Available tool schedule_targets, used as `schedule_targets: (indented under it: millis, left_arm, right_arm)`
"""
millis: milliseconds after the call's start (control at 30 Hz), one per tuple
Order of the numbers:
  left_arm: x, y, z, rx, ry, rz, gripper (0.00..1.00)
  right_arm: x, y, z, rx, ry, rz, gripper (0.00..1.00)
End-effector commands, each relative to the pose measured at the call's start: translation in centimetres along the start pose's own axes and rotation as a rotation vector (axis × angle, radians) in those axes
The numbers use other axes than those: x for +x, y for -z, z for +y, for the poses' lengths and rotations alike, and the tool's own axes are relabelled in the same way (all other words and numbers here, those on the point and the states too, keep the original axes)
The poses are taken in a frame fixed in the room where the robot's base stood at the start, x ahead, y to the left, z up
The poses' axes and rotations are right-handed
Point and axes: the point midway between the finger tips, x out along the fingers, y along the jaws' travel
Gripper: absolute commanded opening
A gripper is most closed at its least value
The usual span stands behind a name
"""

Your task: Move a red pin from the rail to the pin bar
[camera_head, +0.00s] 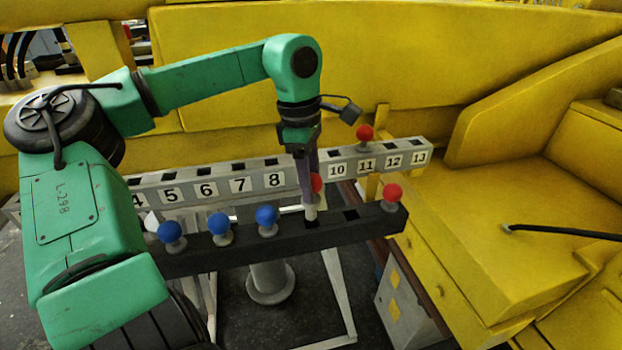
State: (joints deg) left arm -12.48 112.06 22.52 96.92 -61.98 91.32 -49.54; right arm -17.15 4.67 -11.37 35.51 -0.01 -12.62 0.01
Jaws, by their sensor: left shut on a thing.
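A dark bar (290,243) with square holes stands in front of a grey bar (222,187) marked with numbers; their look does not tell which is the rail. My left gripper (308,185) points down and is shut on a red pin (317,183), partly hidden by the fingers. The held pin's pale shaft points down at the dark bar, by an open hole; I cannot tell if its tip is inside. Another red pin (392,192) stands at the dark bar's right end. A third red pin (365,133) stands in the grey bar above number 11. My right gripper is not in view.
Blue pins stand on the dark bar left of my gripper: one at left (171,231), one in the middle (219,223) and one nearest (266,216). A yellow machine body (350,60) rises behind and to the right. A black cable (560,231) sticks out at right.

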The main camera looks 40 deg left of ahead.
Motion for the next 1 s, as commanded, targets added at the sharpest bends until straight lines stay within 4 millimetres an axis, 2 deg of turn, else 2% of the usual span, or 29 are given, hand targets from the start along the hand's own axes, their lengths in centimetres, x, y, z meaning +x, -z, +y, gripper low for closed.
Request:
schedule_targets:
  millis: [267,1000]
  left_arm:
    - [0.2,0.0,0.0,0.001,-0.001,-0.001,0.00]
    - [3.4,0.4,0.0,0.000,-0.001,-0.001,0.00]
  right_arm:
    - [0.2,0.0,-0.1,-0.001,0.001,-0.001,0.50]
    - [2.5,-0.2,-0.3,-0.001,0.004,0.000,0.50]
